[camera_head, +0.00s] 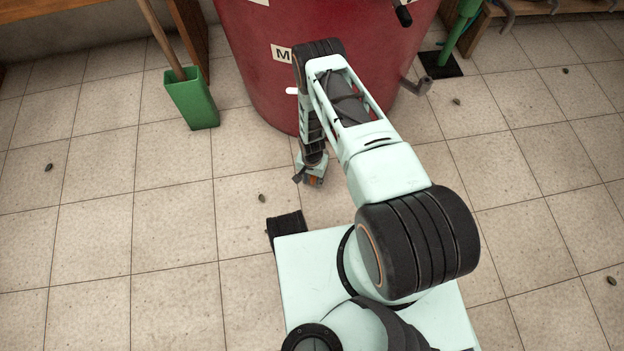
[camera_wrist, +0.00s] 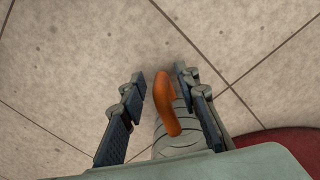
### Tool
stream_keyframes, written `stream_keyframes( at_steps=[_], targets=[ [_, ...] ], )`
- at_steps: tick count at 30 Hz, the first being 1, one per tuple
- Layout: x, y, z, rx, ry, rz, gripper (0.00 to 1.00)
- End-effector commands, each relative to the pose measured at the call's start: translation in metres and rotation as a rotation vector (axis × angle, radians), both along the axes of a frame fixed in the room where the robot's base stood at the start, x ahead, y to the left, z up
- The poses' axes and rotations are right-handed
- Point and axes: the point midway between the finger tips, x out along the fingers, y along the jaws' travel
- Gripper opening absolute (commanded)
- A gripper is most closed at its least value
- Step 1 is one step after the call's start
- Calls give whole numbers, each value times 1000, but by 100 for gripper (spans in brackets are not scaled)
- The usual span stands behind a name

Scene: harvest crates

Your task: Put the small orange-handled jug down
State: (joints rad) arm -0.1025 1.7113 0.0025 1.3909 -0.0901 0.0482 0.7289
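The small jug has a grey ringed body and a curved orange handle (camera_wrist: 163,98), seen in the wrist view. My gripper (camera_wrist: 160,84) has one dark finger on each side of the handle, with a narrow gap showing on both sides. The fingers look open around the handle. The lower part of the jug is hidden behind the wrist housing. In the head view my gripper (camera_head: 309,178) points down low over the floor, with a small patch of orange at its end. I cannot tell whether the jug touches the floor.
A large red vat (camera_head: 255,75) stands just behind my gripper. A green bin (camera_head: 192,100) with a wooden handle is at the left, and a green post on a black base (camera_head: 440,66) at the right. Tiled floor (camera_head: 160,225) is mostly clear, with scattered small dark bits.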

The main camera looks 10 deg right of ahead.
Motion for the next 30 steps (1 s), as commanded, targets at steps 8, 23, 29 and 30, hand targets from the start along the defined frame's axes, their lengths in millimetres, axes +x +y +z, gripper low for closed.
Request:
stream_keyframes(
  at_steps=[8,23,29,30],
  targets=[
    [0,0,3,0,0,0,29],
    [1,0,101,0,-1,0,29],
    [1,0,120,0,1,1,29],
    [1,0,122,0,0,1,29]
  ],
)
